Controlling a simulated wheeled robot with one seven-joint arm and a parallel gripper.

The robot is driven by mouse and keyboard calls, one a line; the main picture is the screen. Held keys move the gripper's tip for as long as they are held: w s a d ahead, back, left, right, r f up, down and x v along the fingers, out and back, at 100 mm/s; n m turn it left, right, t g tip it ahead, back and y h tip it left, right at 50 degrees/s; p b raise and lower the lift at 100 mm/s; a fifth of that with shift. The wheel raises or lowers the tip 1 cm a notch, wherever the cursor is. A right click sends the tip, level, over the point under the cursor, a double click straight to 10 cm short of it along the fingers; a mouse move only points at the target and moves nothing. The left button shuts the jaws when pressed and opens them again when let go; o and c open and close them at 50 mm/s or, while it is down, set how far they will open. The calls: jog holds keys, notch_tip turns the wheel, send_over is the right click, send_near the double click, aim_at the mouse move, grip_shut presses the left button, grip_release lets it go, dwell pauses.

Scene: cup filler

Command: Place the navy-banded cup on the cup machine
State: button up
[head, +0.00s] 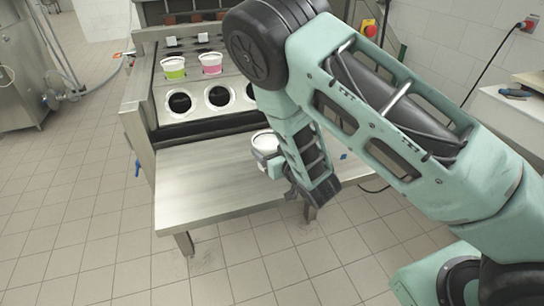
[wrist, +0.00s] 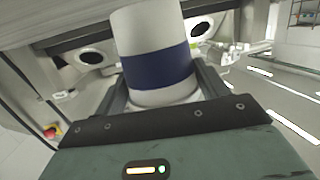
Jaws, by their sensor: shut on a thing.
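The navy-banded cup (wrist: 155,70) is white with a wide dark blue band and fills the upper middle of the wrist view. My gripper (wrist: 160,98) is shut on it, with a dark finger on either side. In the head view the cup (head: 264,142) shows as a white rim at my gripper (head: 268,160), above the right part of the metal table in front of the machine. My arm hides part of the cup there. The cup machine (head: 195,85) has rows of round holes; at least two in the front row (head: 180,103) are empty.
A green-banded cup (head: 173,68) and a pink-banded cup (head: 211,63) sit in the machine's row behind. The steel table (head: 210,185) is bare on its left. A red emergency button (head: 369,27) is at the machine's right. My arm covers the machine's right side.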

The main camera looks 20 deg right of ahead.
jog(key=shift+f, duration=1.3)
jog(key=shift+f, duration=0.2)
jog(key=o, duration=1.2)
